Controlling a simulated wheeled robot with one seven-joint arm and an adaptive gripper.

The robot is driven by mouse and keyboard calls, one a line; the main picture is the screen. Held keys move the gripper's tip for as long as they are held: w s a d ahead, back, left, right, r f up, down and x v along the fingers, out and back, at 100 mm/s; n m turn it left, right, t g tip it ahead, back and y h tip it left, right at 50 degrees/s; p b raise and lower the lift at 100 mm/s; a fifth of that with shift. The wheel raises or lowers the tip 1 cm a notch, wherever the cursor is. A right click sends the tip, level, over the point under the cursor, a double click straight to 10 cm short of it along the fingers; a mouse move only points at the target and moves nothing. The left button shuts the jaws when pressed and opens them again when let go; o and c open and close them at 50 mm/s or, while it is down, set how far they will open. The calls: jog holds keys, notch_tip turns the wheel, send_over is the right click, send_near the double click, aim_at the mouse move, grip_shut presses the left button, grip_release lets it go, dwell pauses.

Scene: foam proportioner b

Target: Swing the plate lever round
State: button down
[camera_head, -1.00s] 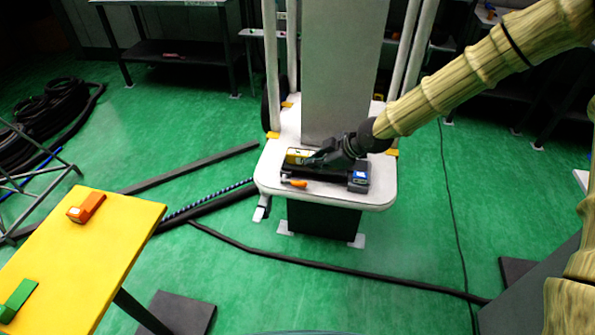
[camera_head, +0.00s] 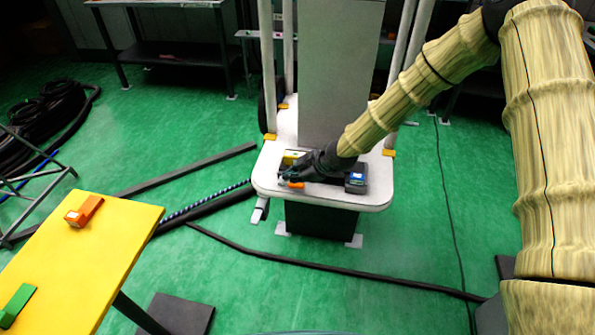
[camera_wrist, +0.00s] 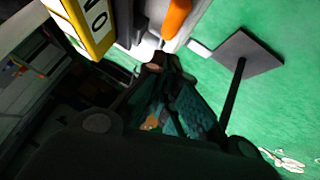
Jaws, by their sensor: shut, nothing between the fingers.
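A dark plate unit (camera_head: 330,181) lies on the white platform of the upright machine. An orange lever (camera_head: 296,184) sticks out at its front left. The orange lever also shows at the top of the wrist view (camera_wrist: 176,16). My gripper (camera_head: 288,177) is shut and empty, low over the left part of the unit, just behind the orange lever. In the wrist view its fingertips (camera_wrist: 160,62) are just below the lever; I cannot tell whether they touch it. My gripper and wrist hide the middle of the unit.
A yellow lettered block (camera_head: 292,157) stands behind my gripper, close to the fingers in the wrist view (camera_wrist: 92,22). A blue-labelled box (camera_head: 356,181) sits at the unit's right end. A grey column (camera_head: 338,75) rises behind. A yellow table (camera_head: 90,255) stands left.

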aim_at(291, 185)
jog(key=shift+w+d+f, duration=0.15)
jog(key=shift+w+f, duration=0.05)
jog(key=shift+f, duration=0.4)
jog(key=shift+w+d+f, duration=0.1)
jog(key=shift+w+f, duration=0.05)
jog(key=shift+f, duration=0.45)
jog(key=shift+f, duration=0.1)
jog(key=shift+d+f, duration=0.35)
jog(key=shift+f, duration=0.3)
jog(key=shift+s, duration=0.1)
jog(key=shift+r+p, duration=0.3)
jog(key=shift+r, duration=0.2)
jog(key=a+v, duration=0.1)
jog(key=v, duration=1.1)
jog(key=shift+r+p, duration=0.45)
jog(key=shift+r, duration=0.1)
